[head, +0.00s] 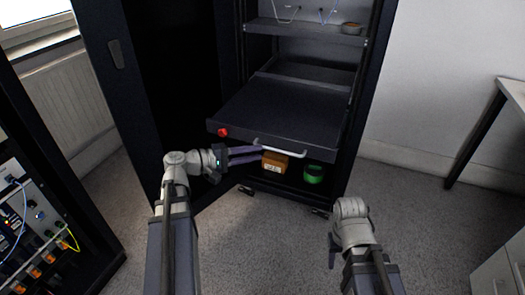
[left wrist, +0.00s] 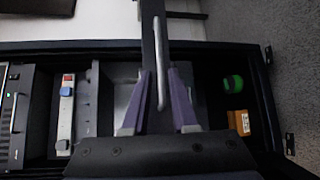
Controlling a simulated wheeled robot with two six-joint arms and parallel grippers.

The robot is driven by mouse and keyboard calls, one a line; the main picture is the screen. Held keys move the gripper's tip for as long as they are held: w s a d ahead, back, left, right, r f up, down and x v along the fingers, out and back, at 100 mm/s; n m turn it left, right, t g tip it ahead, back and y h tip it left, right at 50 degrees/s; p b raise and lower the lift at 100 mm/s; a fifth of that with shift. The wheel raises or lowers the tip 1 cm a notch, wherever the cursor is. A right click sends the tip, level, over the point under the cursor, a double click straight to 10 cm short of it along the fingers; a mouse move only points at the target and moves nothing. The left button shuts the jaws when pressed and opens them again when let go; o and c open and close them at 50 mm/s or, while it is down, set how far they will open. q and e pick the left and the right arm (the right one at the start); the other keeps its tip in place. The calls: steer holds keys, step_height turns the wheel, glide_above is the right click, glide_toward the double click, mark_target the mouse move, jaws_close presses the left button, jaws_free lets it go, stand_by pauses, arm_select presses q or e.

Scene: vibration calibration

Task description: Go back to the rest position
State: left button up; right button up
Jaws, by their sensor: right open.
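My left gripper (head: 262,152) reaches in from the left to the front of the pulled-out dark shelf (head: 270,112) in the cabinet. Its purple fingers are apart, and in the left wrist view (left wrist: 160,75) the pale bar handle (left wrist: 160,60) lies between them with visible gaps. The handle (head: 280,148) also shows in the head view at the shelf's front edge. I cannot tell whether a finger touches it. My right gripper (head: 333,250) hangs low at the right, in front of the cabinet, only partly visible, with nothing seen in it.
An orange box (head: 274,162) and a green roll (head: 314,174) lie in the cabinet bottom below the shelf. The dark cabinet door (head: 150,80) stands open at left. An instrument rack (head: 40,225) is at far left, a desk (head: 512,92) at right. Carpet in front is clear.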

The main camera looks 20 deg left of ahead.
arm_select(q)
steer(key=shift+s+a, duration=0.1)
steer(key=shift+s, duration=0.05)
stand_by(0.3)
steer(key=s+d+f+m+g+y, duration=0.3)
steer(key=s+d+f+m+g, duration=0.15)
steer(key=d+f, duration=0.35)
steer(key=s+d+f+m+g+y, duration=0.2)
steer(key=s+d+f+m+g, duration=0.2)
steer(key=d+f+g, duration=0.45)
steer(key=s+d+f+m+t+y, duration=0.2)
steer(key=s+d+m+y, duration=0.3)
steer(key=y, duration=0.3)
step_height(320, 180, up, 38)
steer(key=s+a+p, duration=0.1)
steer(key=p, duration=3.7)
steer(key=shift+a, duration=0.3)
steer(key=shift+f, duration=0.1)
